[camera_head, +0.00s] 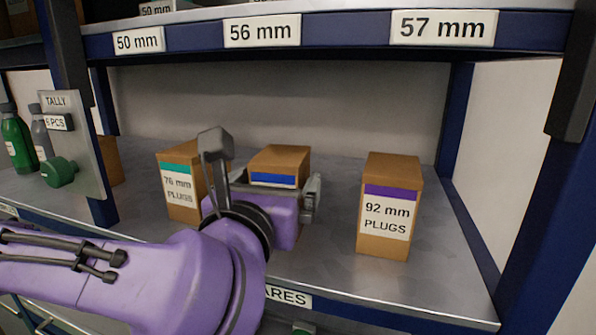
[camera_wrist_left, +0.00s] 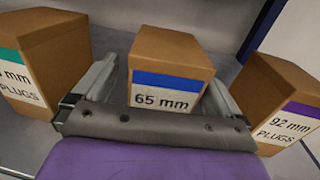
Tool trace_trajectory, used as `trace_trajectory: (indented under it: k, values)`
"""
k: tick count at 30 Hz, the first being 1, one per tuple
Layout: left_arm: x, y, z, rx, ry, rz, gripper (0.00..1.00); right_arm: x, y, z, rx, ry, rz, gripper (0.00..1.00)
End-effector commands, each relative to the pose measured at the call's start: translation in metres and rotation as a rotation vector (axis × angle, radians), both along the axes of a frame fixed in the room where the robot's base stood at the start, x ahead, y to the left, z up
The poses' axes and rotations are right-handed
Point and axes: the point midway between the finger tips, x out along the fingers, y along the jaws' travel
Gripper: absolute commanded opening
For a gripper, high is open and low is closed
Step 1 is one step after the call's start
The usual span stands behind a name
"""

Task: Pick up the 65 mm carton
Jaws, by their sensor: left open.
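The 65 mm carton (camera_wrist_left: 170,66) is a brown box with a blue band and a white label, standing in the middle of the shelf. In the head view its top and blue band (camera_head: 278,160) show, and its lower front is hidden behind my left gripper. My left gripper (camera_head: 262,168) is purple and grey and faces the carton's front. In the left wrist view its open fingers (camera_wrist_left: 158,90) lie on either side of the carton's lower part, with the carton between them. I cannot tell whether they touch it. My right gripper is not in view.
A 76 mm carton (camera_head: 180,185) with a teal band stands close on the left. A 92 mm carton (camera_head: 390,205) with a purple band stands on the right. The blue upper shelf edge (camera_head: 340,32) runs above. The metal shelf (camera_head: 330,255) is bare between the cartons on the right.

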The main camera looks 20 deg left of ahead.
Motion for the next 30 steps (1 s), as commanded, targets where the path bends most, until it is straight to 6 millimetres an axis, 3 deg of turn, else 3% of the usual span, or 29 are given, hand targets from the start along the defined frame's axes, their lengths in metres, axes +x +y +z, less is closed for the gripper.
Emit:
trace_trajectory:
  k: [1, 5, 12, 18, 30]
  values:
    - [0.009, 0.0, 0.008, 0.001, 0.006, -0.001, 0.99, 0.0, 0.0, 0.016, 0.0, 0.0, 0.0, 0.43]
    - [0.024, 0.0, 0.004, 0.0, 0.002, -0.003, 0.99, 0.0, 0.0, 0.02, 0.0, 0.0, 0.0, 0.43]
    - [0.026, 0.001, 0.001, 0.0, -0.001, -0.003, 0.96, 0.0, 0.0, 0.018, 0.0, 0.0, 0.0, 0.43]
    - [0.026, 0.0, 0.001, 0.001, 0.0, -0.003, 0.32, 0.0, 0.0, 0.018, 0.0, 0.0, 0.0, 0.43]
    - [0.026, 0.0, 0.008, -0.001, -0.003, -0.003, 0.32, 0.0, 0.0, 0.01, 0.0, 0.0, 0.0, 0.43]
